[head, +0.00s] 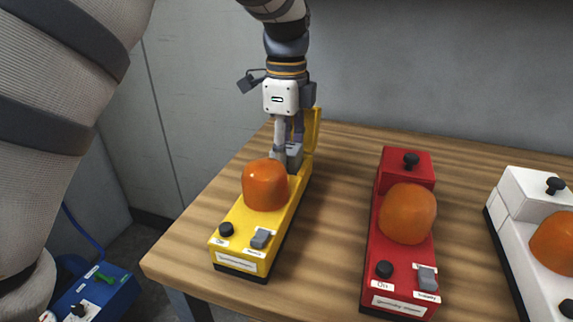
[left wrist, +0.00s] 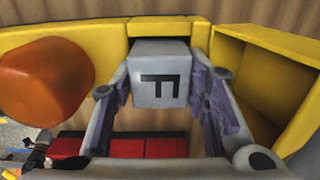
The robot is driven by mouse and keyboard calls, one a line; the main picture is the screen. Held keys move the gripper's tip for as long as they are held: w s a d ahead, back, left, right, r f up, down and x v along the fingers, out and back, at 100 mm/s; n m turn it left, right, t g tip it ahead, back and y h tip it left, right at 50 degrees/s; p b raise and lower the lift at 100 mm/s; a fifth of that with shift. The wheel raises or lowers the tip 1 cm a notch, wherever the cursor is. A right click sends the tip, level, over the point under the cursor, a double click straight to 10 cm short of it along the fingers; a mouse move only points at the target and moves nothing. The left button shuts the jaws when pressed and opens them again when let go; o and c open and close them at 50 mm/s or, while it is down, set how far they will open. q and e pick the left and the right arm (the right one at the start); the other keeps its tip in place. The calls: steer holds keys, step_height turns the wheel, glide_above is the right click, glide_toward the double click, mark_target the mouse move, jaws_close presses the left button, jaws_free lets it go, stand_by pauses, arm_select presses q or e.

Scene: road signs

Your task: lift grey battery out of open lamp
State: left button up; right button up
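The open lamp is the yellow one (head: 232,235) at the table's left, with an orange dome. Its yellow lid (head: 313,130) stands up at the back; in the left wrist view the hollow lid (left wrist: 245,75) is at the right. The grey battery (head: 293,153) is behind the dome. In the left wrist view the battery (left wrist: 160,70) shows a dark mark and sits between both fingers. My left gripper (head: 288,140) points down from above, its fingertips against the battery's sides. How deep the battery sits is partly hidden. My right gripper is out of view.
A red lamp (head: 402,262) and a white lamp (head: 518,225), each with an orange dome, stand to the right on the wooden table (head: 330,250). A grey wall is behind. A blue box (head: 98,295) is low at the left. Bare table separates the lamps.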

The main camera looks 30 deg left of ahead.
arm_select(q)
steer(key=shift+r, duration=0.1)
jaws_close()
step_height(320, 180, up, 10)
steer(key=shift+f, duration=0.1)
